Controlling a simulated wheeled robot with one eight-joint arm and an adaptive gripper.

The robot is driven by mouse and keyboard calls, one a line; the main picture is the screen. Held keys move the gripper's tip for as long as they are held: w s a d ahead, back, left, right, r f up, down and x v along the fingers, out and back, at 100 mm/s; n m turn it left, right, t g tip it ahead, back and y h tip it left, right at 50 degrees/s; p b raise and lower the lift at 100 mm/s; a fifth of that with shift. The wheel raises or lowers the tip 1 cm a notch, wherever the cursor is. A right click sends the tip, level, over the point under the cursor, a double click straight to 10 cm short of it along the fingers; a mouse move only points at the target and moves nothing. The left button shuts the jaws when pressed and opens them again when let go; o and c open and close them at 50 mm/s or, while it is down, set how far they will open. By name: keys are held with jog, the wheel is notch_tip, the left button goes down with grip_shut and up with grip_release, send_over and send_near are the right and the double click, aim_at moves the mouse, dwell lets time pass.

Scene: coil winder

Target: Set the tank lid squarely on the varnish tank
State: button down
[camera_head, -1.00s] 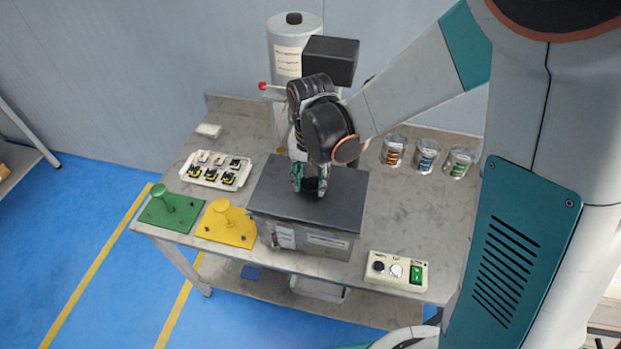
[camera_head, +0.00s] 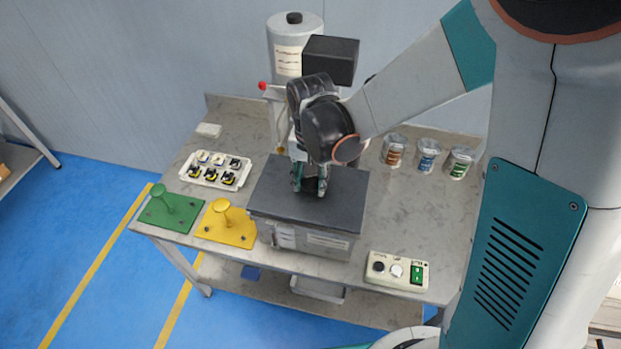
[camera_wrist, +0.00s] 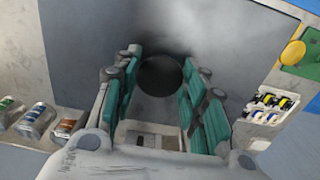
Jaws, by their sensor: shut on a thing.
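The tank lid (camera_head: 342,198) is a flat dark grey plate with a round black knob (camera_wrist: 161,75) in its middle. It lies over the grey varnish tank (camera_head: 318,243), its edges roughly in line with the tank walls. I cannot tell whether it rests fully on the rim; the far side is hidden by my arm. My gripper (camera_head: 310,188) points down at the lid's middle, shut on the knob. In the wrist view, the teal fingers of my gripper (camera_wrist: 160,92) stand on both sides of the knob.
Left of the tank are a yellow peg plate (camera_head: 228,228), a green peg plate (camera_head: 170,212) and a white parts tray (camera_head: 212,181). A switch box (camera_head: 397,272) sits front right. Three cans (camera_head: 427,156) stand back right. Bare bench lies right of the tank.

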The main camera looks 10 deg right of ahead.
jog(key=shift+f+b, duration=0.8)
jog(key=shift+f, duration=0.1)
jog(key=c, duration=0.9)
grip_release()
jog(key=shift+r, duration=0.1)
jog(key=shift+r, duration=3.7)
jog(key=shift+r, duration=0.1)
